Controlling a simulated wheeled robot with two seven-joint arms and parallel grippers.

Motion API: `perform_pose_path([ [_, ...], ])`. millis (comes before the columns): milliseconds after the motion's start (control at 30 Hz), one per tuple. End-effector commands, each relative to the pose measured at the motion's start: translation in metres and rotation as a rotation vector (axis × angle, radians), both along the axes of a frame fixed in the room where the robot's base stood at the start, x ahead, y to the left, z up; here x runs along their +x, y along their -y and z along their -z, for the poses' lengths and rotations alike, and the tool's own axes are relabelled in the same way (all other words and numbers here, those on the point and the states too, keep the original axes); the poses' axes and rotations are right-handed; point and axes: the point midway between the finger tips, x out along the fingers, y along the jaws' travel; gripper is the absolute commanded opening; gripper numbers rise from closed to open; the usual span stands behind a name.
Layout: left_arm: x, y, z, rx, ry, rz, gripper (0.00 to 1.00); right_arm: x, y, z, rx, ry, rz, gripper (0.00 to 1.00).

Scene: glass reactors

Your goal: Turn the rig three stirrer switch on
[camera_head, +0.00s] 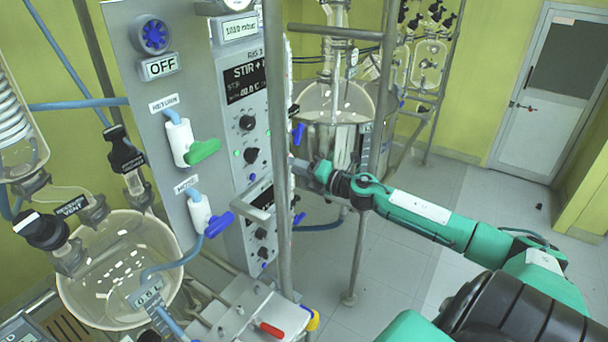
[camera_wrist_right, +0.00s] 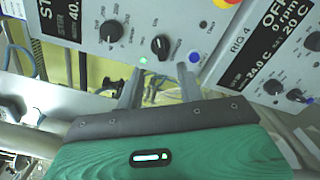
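The rig three panel (camera_head: 228,95) faces the middle of the head view. Its display (camera_head: 244,78) reads "STIR +" and 40.0 °C, partly cut off. Below it are an upper dial (camera_head: 246,122) and a lower black knob (camera_head: 251,155). In the right wrist view the panel shows the scaled dial (camera_wrist_right: 110,32), a black rotary switch (camera_wrist_right: 160,45) and a lit green lamp (camera_wrist_right: 143,58). My right gripper (camera_wrist_right: 163,82) is open and empty, its fingertips just below the switch with a visible gap between them. I cannot tell whether they touch the panel. My left gripper is out of view.
A metal pole (camera_head: 277,150) stands before the panel and partly hides my right gripper. The rig 4 panel (camera_wrist_right: 270,60) reads OFF, right of the fingers. A glass vessel (camera_head: 118,268) is at left. Open floor (camera_head: 400,265) lies towards the door.

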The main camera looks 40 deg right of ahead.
Motion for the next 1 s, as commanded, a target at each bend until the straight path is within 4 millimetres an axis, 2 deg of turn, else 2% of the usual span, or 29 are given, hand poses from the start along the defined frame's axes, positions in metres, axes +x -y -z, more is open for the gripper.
perform_pose_path([
  [300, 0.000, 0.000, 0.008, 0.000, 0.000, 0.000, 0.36, -0.017, 0.004, 0.001, -0.002, 0.000, -0.002, 0.37],
  [1000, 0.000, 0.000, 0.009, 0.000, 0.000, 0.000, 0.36, -0.018, 0.006, 0.002, 0.004, -0.003, 0.003, 0.37],
])
